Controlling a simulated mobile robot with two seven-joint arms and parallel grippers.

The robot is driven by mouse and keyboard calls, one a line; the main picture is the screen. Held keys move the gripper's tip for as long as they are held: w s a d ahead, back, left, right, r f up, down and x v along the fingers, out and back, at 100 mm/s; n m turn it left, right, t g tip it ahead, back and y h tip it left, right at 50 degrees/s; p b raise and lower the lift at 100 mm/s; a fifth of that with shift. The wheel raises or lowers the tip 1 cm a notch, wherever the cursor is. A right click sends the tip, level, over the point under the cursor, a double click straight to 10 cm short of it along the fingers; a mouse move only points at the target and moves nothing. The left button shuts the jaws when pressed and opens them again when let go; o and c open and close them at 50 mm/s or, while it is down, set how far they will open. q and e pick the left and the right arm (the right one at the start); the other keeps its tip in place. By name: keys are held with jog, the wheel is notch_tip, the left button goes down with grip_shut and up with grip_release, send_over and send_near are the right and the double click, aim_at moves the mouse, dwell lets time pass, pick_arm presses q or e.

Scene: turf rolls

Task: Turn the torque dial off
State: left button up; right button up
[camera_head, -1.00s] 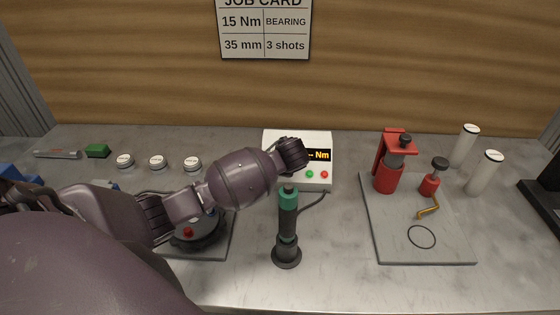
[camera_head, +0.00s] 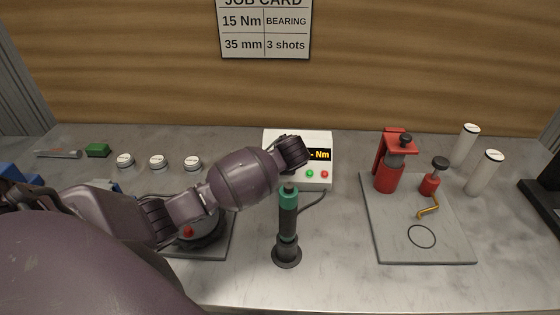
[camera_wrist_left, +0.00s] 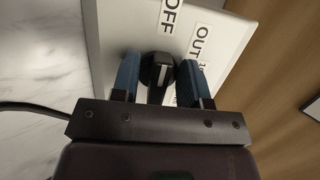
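The torque controller (camera_head: 284,138) is a white box at the back of the bench, with a partly covered "Nm" display, a green button and a red button. My left gripper (camera_wrist_left: 160,78) is over it; in the head view my wrist hides its fingers and the dial. In the left wrist view the black torque dial (camera_wrist_left: 158,72) sits between my two blue fingertips, with thin light gaps beside it, so the fingers look open around it. The labels "OFF" (camera_wrist_left: 172,15) and "OUT" (camera_wrist_left: 200,40) show beyond the dial. My right gripper is not in view.
A green-and-black driver (camera_head: 288,225) stands upright just in front of the controller, its cable running to the right. A grey plate (camera_head: 440,250) with a red press (camera_head: 388,175) lies right. White-capped jars (camera_head: 158,162) stand left. The front right bench is clear.

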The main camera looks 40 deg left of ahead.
pick_arm(q)
jog(key=v, duration=0.7)
jog(key=shift+r, duration=0.15)
dwell(0.3)
jog(key=shift+s+d, duration=0.1)
jog(key=shift+s, duration=0.1)
dwell(0.3)
